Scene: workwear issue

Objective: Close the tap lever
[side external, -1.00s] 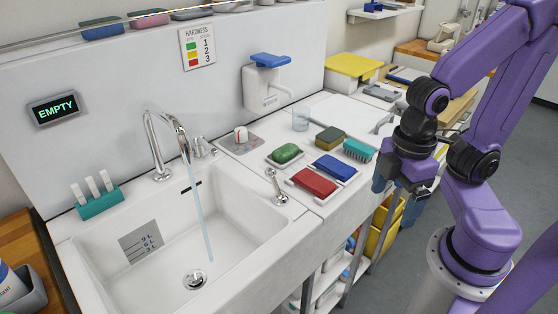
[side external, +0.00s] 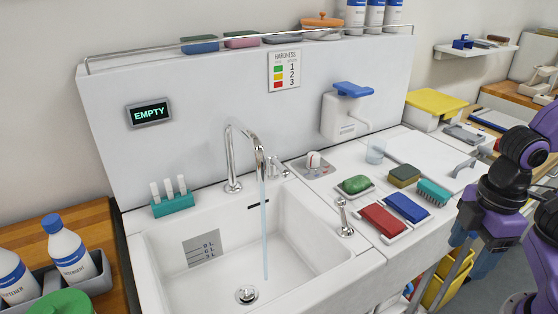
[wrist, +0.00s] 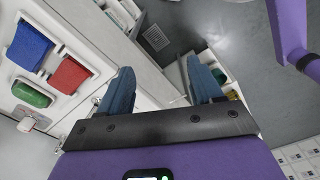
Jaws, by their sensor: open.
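A chrome gooseneck tap (side external: 230,160) stands at the back of the white sink (side external: 160,262), and a stream of water (side external: 265,235) falls from its spout into the basin. A small chrome lever fitting (side external: 278,167) stands just right of the tap. Another chrome lever (side external: 344,218) stands upright on the sink's right rim; which one works the tap I cannot tell. My gripper (wrist: 158,66) is open and empty in the wrist view, its blue fingers apart. In the side view it hangs beyond the counter's right front, well away from both levers.
Red (side external: 383,219), blue (side external: 407,206) and green (side external: 356,184) blocks, a teal brush (side external: 434,191) and a sponge (side external: 404,175) lie between the sink and my arm. A clear glass (side external: 375,151) and a white dial (side external: 313,161) stand behind. A display (side external: 149,113) reads EMPTY.

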